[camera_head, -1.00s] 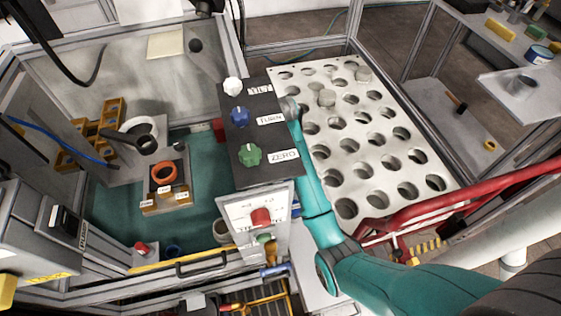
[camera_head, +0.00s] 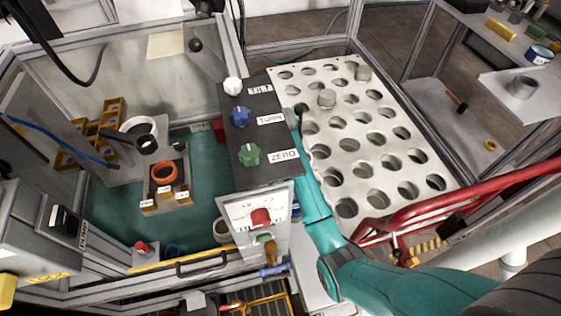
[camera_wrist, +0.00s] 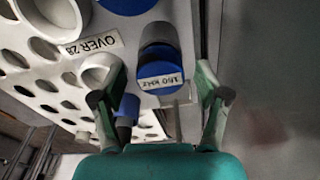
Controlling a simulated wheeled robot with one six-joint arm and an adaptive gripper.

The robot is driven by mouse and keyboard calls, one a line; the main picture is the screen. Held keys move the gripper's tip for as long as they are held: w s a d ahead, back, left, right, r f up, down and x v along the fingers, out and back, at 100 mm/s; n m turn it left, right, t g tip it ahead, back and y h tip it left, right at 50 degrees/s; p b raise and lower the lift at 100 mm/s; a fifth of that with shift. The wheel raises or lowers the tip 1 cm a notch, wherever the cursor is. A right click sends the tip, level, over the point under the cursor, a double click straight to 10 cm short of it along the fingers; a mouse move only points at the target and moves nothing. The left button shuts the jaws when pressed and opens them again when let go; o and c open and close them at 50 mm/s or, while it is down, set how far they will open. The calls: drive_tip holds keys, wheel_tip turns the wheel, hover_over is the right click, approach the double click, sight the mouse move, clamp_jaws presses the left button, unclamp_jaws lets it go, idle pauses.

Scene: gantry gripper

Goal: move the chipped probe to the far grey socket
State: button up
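In the wrist view my gripper (camera_wrist: 158,97) is open, its two green fingers spread with nothing held. Beyond and between the fingertips is a dark and blue cylinder (camera_wrist: 160,52) with a white kHz label, its number hard to read. A smaller blue and dark piece (camera_wrist: 127,108) shows beside the left finger. I cannot tell whether either is the chipped probe; no chip is visible.
A red rail (camera_head: 470,200) runs near my arm. In the wrist view a white ring (camera_wrist: 98,70) sits close to the left finger.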

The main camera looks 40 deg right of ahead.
drive_tip(key=r, duration=0.7)
drive_tip(key=shift+s+a+r, duration=0.2)
drive_tip(key=shift+s+a, duration=0.05)
drive_tip(key=shift+s, duration=0.05)
drive_tip(key=shift+r, duration=0.15)
drive_tip(key=shift+s, duration=0.1)
